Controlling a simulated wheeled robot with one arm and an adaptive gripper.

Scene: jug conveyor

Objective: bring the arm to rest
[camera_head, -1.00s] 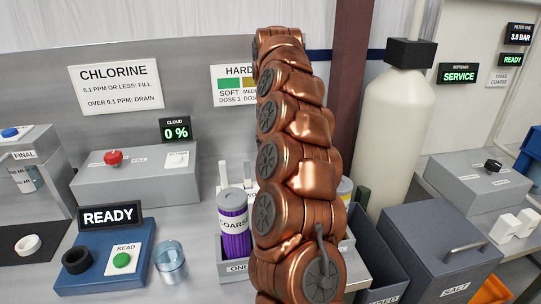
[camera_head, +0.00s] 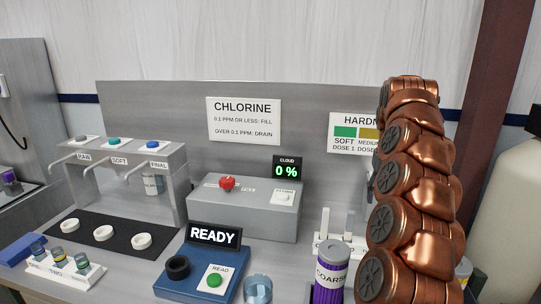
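My copper-coloured arm (camera_head: 415,190) stands upright on the right side of the head view, folded in a column of several joints. Its lower part runs out of the bottom edge. My gripper is not visible in this view. The arm hides part of the hardness sign (camera_head: 355,133) and part of what stands behind it.
A bench holds a tap stand (camera_head: 125,160), a grey box with a red knob (camera_head: 227,184), a blue reader (camera_head: 205,272) showing READY, a clear cup (camera_head: 257,289) and a purple COARSE cartridge (camera_head: 330,272). A white tank (camera_head: 505,215) stands at the right.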

